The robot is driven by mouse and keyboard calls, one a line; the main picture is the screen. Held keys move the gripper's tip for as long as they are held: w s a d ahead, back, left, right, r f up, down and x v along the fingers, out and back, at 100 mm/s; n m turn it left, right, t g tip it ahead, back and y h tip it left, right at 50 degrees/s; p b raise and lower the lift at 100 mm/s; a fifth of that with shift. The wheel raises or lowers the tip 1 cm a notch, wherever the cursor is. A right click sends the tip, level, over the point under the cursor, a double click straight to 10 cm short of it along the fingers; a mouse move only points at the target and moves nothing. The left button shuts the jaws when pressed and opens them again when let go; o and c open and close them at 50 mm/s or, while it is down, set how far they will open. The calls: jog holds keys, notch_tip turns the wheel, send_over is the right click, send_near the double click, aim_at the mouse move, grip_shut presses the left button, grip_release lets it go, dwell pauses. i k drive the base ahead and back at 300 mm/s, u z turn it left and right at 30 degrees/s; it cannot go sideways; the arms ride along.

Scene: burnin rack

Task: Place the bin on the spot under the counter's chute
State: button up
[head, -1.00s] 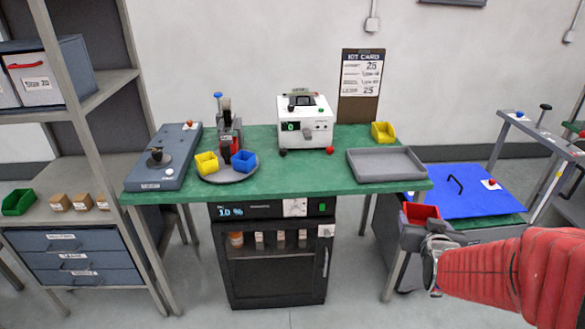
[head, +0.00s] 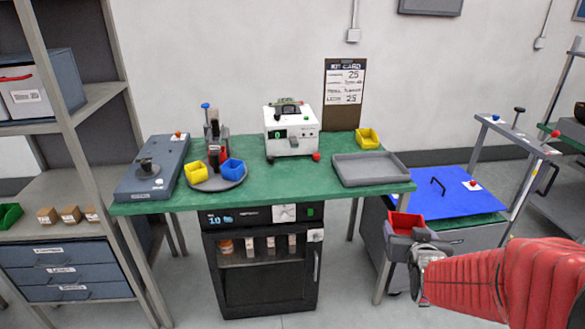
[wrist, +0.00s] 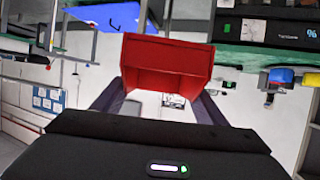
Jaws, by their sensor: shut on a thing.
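My gripper (head: 408,236) is shut on a red bin (head: 405,220), to the right of the green bench's front right corner. In the wrist view the red bin (wrist: 168,62) sits between the two dark fingers of my gripper (wrist: 165,95). The white counter (head: 291,130) stands at the back middle of the green bench (head: 300,182). It has a small display, a dark part on top and a red knob at its right. Its chute and the spot under it cannot be made out clearly.
A grey tray (head: 370,182) and a yellow bin (head: 367,139) stand right of the counter. A round turntable (head: 217,186) with a yellow bin (head: 195,172) and a blue bin (head: 232,169) is at the left. A blue panel (head: 440,190) lies beyond my gripper.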

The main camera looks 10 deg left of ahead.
aim_at(295, 166)
jog(key=u, duration=1.45)
jog(key=i, duration=0.95)
jog(key=u, duration=0.15)
